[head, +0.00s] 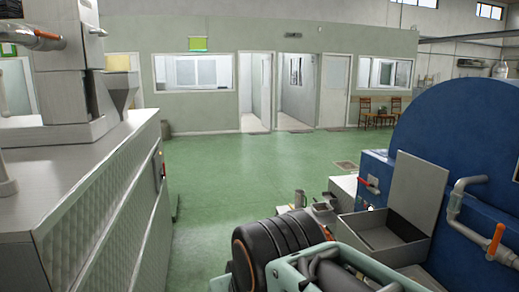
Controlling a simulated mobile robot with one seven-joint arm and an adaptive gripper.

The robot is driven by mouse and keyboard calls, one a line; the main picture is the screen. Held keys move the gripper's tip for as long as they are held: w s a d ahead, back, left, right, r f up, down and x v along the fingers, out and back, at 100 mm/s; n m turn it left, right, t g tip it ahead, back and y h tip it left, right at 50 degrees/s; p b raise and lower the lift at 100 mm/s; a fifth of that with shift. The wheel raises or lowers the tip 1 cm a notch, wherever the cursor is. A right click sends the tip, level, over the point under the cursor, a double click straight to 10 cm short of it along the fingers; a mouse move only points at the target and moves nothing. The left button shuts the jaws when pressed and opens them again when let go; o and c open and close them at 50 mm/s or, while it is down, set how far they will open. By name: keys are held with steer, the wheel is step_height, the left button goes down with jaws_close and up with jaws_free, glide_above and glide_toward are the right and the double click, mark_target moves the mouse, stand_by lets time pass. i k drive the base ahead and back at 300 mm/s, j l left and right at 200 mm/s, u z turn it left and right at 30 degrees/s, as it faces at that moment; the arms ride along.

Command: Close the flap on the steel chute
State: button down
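The steel chute (378,238) is at the lower right, in front of a large blue machine. It is an open grey box with a dark inside. Parts of my arm, with black and orange rings and a pale green link, fill the bottom middle and lie in front of the chute's lower edge. I cannot make out my gripper's fingers in this view.
The blue machine (450,120) has a pipe with an orange-handled valve (495,238) right of the flap. A small grey jug (300,198) stands left of the chute. A long steel machine (105,215) lines the left. Green floor (225,175) is clear between.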

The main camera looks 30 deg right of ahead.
mark_target(417, 187)
steer(key=i+z, duration=0.4)
steer(key=i+j+z, duration=0.1)
steer(key=i+z, duration=0.3)
steer(key=i, duration=0.15)
steer(key=i+z, duration=0.5)
steer(key=z, duration=0.2)
steer(key=i+j+z, duration=0.15)
steer(key=z, duration=0.2)
steer(key=i, duration=0.05)
